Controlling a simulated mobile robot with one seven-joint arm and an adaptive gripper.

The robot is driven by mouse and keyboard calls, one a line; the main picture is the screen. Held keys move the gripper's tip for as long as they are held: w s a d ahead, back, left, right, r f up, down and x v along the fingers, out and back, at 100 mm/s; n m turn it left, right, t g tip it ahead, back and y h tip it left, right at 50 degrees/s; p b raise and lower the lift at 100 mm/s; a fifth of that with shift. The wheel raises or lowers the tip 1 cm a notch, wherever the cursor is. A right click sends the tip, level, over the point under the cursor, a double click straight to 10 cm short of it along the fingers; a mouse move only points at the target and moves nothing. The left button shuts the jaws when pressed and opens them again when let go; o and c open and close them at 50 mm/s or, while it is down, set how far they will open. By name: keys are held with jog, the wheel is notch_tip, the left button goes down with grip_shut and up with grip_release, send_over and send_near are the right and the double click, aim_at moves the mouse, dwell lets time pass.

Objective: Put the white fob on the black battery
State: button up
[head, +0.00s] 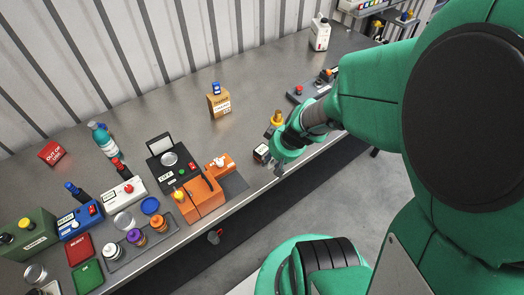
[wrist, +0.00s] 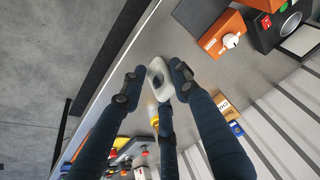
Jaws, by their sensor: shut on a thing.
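The white fob (wrist: 158,80), a pale rounded piece with a hole through it, is between the fingertips of my gripper (wrist: 155,88) in the wrist view. The fingers are shut on it, and it hangs over the bench near its front edge.
An orange unit with a white knob (head: 220,164) and a black scale (head: 172,165) stand left of the black box. A cardboard carton (head: 219,104) stands farther back. Bare bench lies between carton and front edge.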

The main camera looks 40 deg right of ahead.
jog(key=shift+o, duration=0.2)
jog(key=shift+s+a+f, duration=0.2)
jog(key=shift+s+f, duration=0.05)
jog(key=shift+s, duration=0.5)
jog(key=shift+s+a+f, duration=0.2)
jog(key=shift+s, duration=0.5)
jog(key=shift+w, duration=0.1)
send_over(260, 147)
jog(key=s, duration=0.2)
jog(key=shift+w+d+f, duration=0.1)
jog(key=shift+d+f, duration=0.1)
jog(key=shift+f, duration=0.55)
jog(key=shift+f, duration=1.75)
jog(key=shift+f+b, duration=0.15)
jog(key=shift+b, duration=0.25)
